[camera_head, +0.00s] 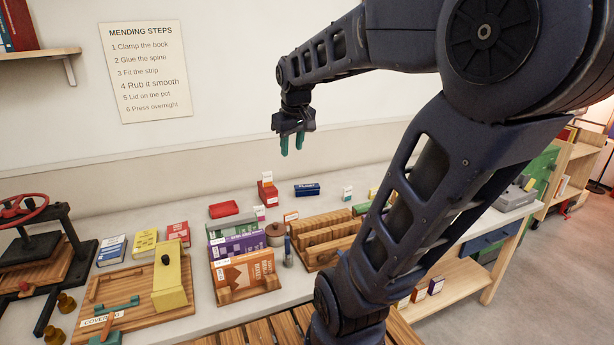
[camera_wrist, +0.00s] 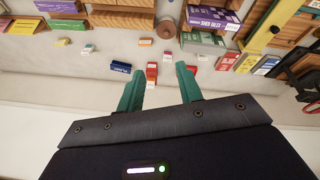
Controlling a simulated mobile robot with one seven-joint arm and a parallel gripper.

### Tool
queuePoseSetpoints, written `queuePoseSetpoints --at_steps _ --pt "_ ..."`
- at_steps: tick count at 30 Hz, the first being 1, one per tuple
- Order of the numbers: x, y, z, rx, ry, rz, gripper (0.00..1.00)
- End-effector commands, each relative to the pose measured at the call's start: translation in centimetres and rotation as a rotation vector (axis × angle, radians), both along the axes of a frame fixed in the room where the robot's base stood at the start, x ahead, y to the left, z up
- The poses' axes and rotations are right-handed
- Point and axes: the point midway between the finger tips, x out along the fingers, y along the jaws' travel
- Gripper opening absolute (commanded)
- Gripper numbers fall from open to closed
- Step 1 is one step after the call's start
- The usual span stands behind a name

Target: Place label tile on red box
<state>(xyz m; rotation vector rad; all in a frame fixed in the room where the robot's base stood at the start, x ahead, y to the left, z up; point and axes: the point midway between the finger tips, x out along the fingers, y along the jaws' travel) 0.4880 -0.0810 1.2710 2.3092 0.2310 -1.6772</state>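My gripper (camera_head: 291,146) is open and empty, high above the back of the bench. Its two green fingers also show apart in the wrist view (camera_wrist: 157,75). A small red box (camera_head: 268,192) stands on the bench below, with an upright pale tile (camera_head: 267,177) with a reddish band at its top. The red box shows beyond the fingertips in the wrist view (camera_wrist: 152,72). Other small label tiles stand nearby: a white and pink one (camera_head: 259,212), an orange and white one (camera_head: 290,216) and a green and white one (camera_head: 347,193). Their print is too small to read.
A flat red piece (camera_head: 224,209) lies left of the red box, and a dark blue box (camera_head: 307,190) lies right of it. Wooden racks (camera_head: 325,238), books (camera_head: 243,270), a brown pot (camera_head: 275,233) and a press (camera_head: 45,245) crowd the front and left. The wall is close behind.

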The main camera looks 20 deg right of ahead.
Motion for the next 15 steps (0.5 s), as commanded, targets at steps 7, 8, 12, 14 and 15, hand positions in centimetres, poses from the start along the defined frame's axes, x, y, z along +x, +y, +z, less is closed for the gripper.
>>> queuePoseSetpoints --at_steps 7,8,12,14,15 --pt "-7.1 0.1 -2.5 0.083 -0.058 -0.175 0.36" --pt "-7.7 0.1 -2.8 0.091 -0.063 -0.193 0.36" --pt "-9.9 0.1 -4.0 0.125 -0.078 -0.255 0.36" --pt "-10.4 0.1 -4.3 0.134 -0.083 -0.272 0.36" --pt "-10.6 0.1 -4.5 0.138 -0.084 -0.279 0.36"
